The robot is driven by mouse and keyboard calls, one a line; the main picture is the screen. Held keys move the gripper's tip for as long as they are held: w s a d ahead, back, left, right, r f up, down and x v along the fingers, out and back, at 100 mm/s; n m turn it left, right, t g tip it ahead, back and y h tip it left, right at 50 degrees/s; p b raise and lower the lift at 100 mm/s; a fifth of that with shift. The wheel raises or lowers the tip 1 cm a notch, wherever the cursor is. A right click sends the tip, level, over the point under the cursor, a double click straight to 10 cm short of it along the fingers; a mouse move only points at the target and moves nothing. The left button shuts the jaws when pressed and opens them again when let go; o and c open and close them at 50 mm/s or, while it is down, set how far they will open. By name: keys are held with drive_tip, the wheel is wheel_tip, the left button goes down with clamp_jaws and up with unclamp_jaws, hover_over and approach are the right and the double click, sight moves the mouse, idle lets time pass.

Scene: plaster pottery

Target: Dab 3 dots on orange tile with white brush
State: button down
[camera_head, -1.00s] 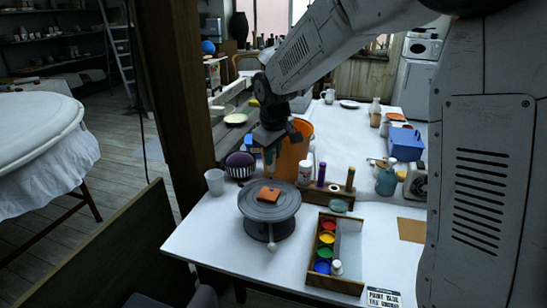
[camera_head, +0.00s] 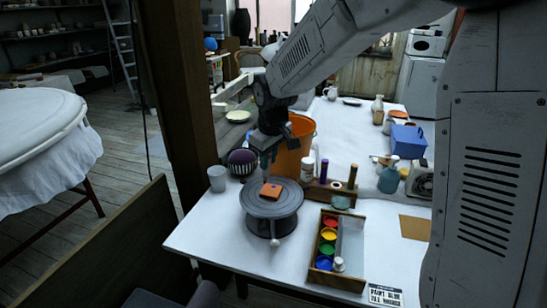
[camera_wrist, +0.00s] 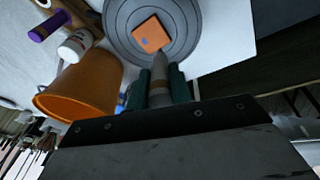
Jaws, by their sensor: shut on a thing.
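The orange tile (camera_head: 271,190) lies on the round grey turntable (camera_head: 290,206). In the wrist view the tile (camera_wrist: 150,33) shows a small blue mark near its middle. My gripper (camera_wrist: 157,92) is shut on the white brush (camera_wrist: 158,68), whose pale tapered tip points toward the tile's near edge. In the head view my gripper (camera_head: 265,150) is just above and behind the tile, with the brush pointing down. I cannot tell whether the tip touches the tile.
An orange bucket (camera_head: 294,158) stands close behind the turntable. A wooden box of paint pots (camera_head: 328,250) is to the right. A grey cup (camera_head: 217,178) is left.

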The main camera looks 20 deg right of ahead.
sight(267, 176)
drive_tip(key=shift+x, duration=1.2)
drive_tip(key=shift+s+f, duration=0.25)
drive_tip(key=shift+f, duration=0.3)
drive_tip(key=shift+r, duration=0.1)
idle(0.6)
drive_tip(key=shift+w+v, duration=0.25)
drive_tip(key=shift+v, duration=0.8)
drive_tip(key=shift+w+v, duration=0.25)
drive_tip(key=shift+v, duration=0.85)
drive_tip(key=shift+d+r, duration=0.1)
drive_tip(key=shift+s+d+f, duration=0.3)
drive_tip(key=shift+d+f, duration=0.1)
drive_tip(key=shift+f, duration=0.2)
drive_tip(key=shift+s+d+f, duration=0.3)
drive_tip(key=shift+d+f, duration=0.1)
drive_tip(key=shift+f, duration=0.2)
drive_tip(key=shift+s+d+f, duration=0.3)
drive_tip(key=shift+d+f, duration=0.15)
drive_tip(key=shift+f, duration=0.1)
drive_tip(key=shift+f, duration=0.45)
